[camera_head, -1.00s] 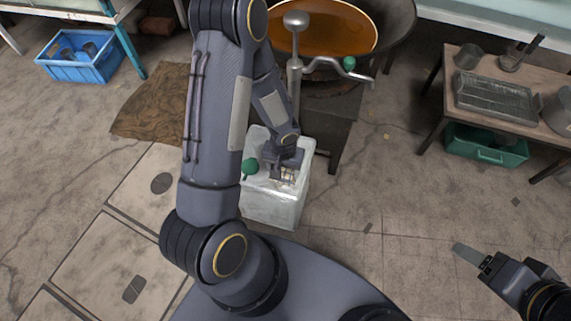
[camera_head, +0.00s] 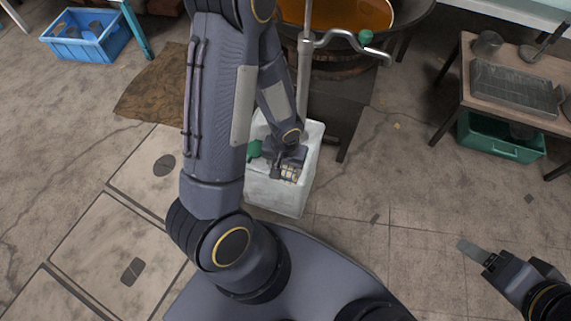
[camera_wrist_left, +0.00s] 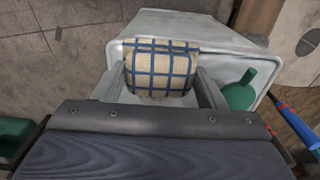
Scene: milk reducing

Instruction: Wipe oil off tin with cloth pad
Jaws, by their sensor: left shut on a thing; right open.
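The tin (camera_head: 272,196) is a pale, square metal can in the middle of the head view, and its rim and side also show in the left wrist view (camera_wrist_left: 215,35). My left gripper (camera_head: 290,172) is over the tin's top. In the left wrist view its fingers (camera_wrist_left: 165,85) are shut on the cloth pad (camera_wrist_left: 160,68), beige with a blue grid. The pad is at the tin's top, partly over the rim; contact is hard to tell. Any oil cannot be made out. My right gripper (camera_head: 469,248) is open and empty at the lower right, over the floor.
Behind the tin stands a large pan of orange-brown liquid (camera_head: 350,12) with a cranked metal rod (camera_head: 305,70). A table (camera_head: 500,107) with a green crate (camera_head: 500,142) is at right; floor between is clear.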

